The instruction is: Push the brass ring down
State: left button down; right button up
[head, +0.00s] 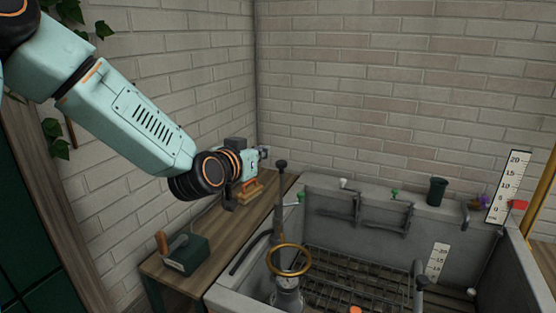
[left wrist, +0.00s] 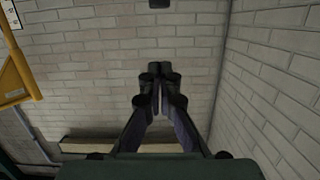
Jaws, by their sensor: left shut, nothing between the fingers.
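The brass ring (head: 290,275) sits around a grey upright post (head: 281,205) with a dark knob on top, at the left end of the grey basin. My left gripper (head: 263,153) is above and to the left of the ring, over the wooden side bench and apart from the ring. In the left wrist view its fingers (left wrist: 160,70) are together with nothing between them, facing the brick wall. The ring does not show in the left wrist view. My right gripper is in neither view.
The grey basin (head: 330,185) holds a metal rack (head: 355,265). A dark green cup (head: 437,191) and a scale board (head: 508,187) stand along its back rim. A green box with a wooden handle (head: 186,253) sits on the wooden bench (head: 226,235). Brick walls close off the back.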

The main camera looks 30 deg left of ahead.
pick_arm(q)
jog(key=p, duration=0.1)
send_over(281, 203)
jog(key=s, duration=0.3)
jog(key=f, duration=0.2)
notch_tip(281, 203, down, 4)
jog(key=shift+w+a+r+p, duration=0.1)
jog(key=shift+w+p, duration=0.05)
jog(key=shift+p, duration=0.25)
jog(key=shift+w+d, duration=0.15)
jog(key=shift+d, duration=0.05)
notch_tip(281, 203, down, 15)
jog(key=b, duration=1)
jog(key=shift+a+r, duration=0.1)
jog(key=shift+r, duration=0.1)
